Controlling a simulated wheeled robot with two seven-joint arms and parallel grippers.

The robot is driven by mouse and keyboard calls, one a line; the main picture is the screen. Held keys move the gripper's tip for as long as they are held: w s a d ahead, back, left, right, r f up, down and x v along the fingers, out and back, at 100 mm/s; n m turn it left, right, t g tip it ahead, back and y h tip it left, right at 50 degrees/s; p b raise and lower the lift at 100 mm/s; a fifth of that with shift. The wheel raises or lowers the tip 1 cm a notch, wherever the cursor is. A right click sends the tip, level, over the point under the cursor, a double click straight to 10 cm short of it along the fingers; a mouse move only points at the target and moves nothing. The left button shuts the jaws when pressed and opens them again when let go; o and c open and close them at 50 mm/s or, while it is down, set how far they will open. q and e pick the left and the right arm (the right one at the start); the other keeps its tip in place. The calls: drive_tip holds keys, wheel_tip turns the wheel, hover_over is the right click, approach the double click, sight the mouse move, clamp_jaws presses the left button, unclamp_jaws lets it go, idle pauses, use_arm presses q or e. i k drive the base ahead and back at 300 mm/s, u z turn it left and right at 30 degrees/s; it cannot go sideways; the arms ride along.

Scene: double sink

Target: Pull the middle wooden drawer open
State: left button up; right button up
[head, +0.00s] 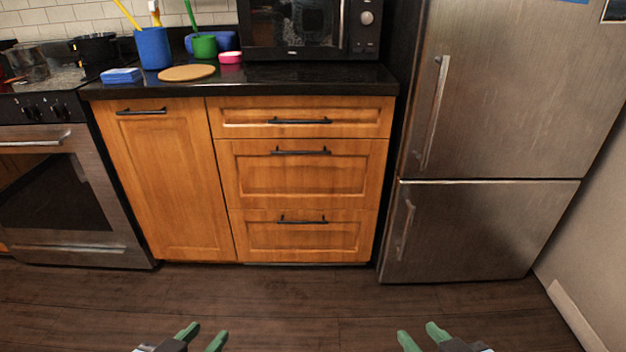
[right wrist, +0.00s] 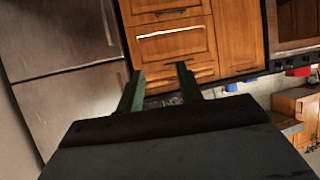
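The middle wooden drawer (head: 302,180) is the tall front in the drawer stack, between a thin top drawer (head: 240,118) and a bottom drawer (head: 340,240). All three look shut. A dark bar handle (head: 301,152) runs along the middle drawer's upper edge. My left gripper (head: 202,338) and right gripper (head: 422,337) show at the bottom of the head view, apart from the cabinet, with green fingers spread and nothing between them. The right gripper (right wrist: 160,90) also shows open and empty in the right wrist view, with wooden drawer fronts (right wrist: 170,45) beyond it.
A steel fridge (head: 490,100) stands right of the drawers, with long handles. A wooden cupboard door (head: 165,180) and an oven (head: 60,190) are on the left. Cups and a microwave (head: 300,25) stand on the black counter (head: 300,80). The wood floor (head: 290,300) in front is clear.

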sight(256, 173)
drive_tip(key=u, duration=0.35)
drive_tip(key=i, duration=0.7)
drive_tip(key=u, duration=0.7)
